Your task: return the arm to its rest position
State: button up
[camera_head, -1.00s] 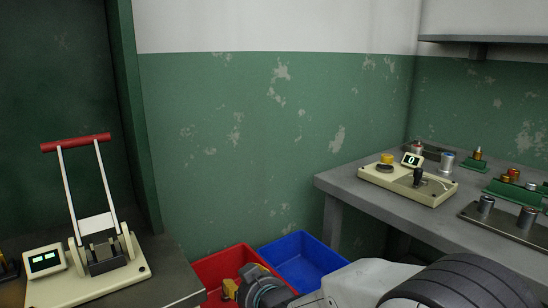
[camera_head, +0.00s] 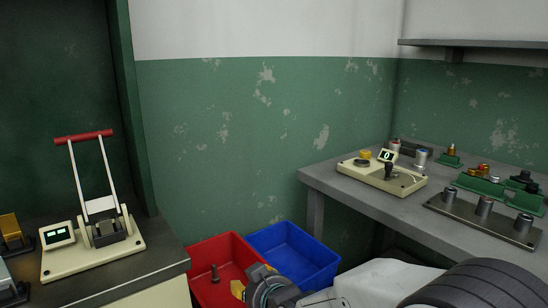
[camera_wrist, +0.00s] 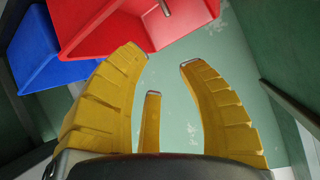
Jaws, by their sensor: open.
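My arm reaches across the bottom of the head view, and its wrist hangs near the red bin (camera_head: 238,244). My gripper is mostly hidden there, with only a bit of yellow finger showing. In the wrist view my gripper (camera_wrist: 162,58) has three yellow ridged fingers, spread apart with nothing between them. The red bin (camera_wrist: 118,28) and the blue bin (camera_wrist: 45,62) also appear beyond the fingers. A dark peg-like part (camera_head: 214,275) is in the red bin, apart from my gripper.
A bench at left holds a lever press (camera_head: 98,240) with a red handle. A grey bench (camera_head: 345,198) at right holds a control box (camera_head: 400,180), a green tray and metal cylinders. A blue bin (camera_head: 300,250) stands beside the red one. A shelf (camera_head: 480,48) hangs above right.

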jog(key=s+d+r+m+g+h+p, duration=0.1)
jog(key=s+d+r+g+h+p, duration=0.1)
jog(key=s+d+r+p, duration=0.9)
jog(key=s+d+r+m+g+h+p, duration=0.1)
jog(key=s+d+r+g+h+p, duration=0.2)
jog(key=s+d+r+p, duration=0.8)
jog(key=s+r+g+p, duration=0.2)
jog(key=s+r+p, duration=0.1)
jog(key=r+p, duration=0.3)
jog(key=shift+s+d+m+h, duration=0.15)
jog(key=shift+d+m+h, duration=0.15)
jog(key=shift+d, duration=0.05)
